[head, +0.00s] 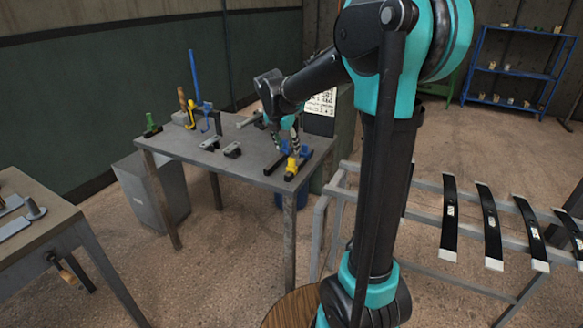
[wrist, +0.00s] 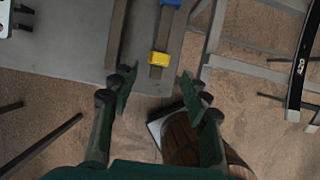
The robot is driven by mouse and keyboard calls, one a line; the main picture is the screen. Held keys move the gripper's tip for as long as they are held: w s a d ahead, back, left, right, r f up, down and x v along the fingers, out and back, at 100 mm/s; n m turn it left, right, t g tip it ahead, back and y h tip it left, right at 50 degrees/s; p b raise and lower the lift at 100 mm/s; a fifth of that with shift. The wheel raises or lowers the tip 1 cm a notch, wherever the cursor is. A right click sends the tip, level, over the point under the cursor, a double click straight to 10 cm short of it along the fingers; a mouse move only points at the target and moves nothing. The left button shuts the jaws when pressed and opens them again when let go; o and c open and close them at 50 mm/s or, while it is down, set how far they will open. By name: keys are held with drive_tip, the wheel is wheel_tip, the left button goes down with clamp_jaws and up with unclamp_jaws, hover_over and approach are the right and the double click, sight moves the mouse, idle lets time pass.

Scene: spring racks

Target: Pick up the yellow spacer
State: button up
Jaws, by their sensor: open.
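The yellow spacer (head: 291,168) sits on a dark bar near the front right corner of the grey table (head: 222,165). In the wrist view the yellow spacer (wrist: 159,59) lies ahead of my fingertips, close to the table's edge. A blue piece (wrist: 171,2) is farther along the same bar. My gripper (wrist: 157,86) is open and empty, its two fingers apart to either side below the spacer in the picture. In the head view my gripper (head: 285,138) hangs above the table by the spacer, and my arm partly hides it.
Grey clamps (head: 232,150) and blue and yellow tools (head: 205,108) stand elsewhere on the table. A rack with black leaf springs (head: 490,225) is at right. A wooden barrel (wrist: 185,140) is under my gripper in the wrist view. A blue shelf (head: 515,75) stands behind.

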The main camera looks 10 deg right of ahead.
sight(291, 159)
drive_tip(key=shift+x, duration=4.25)
drive_tip(key=c, duration=1)
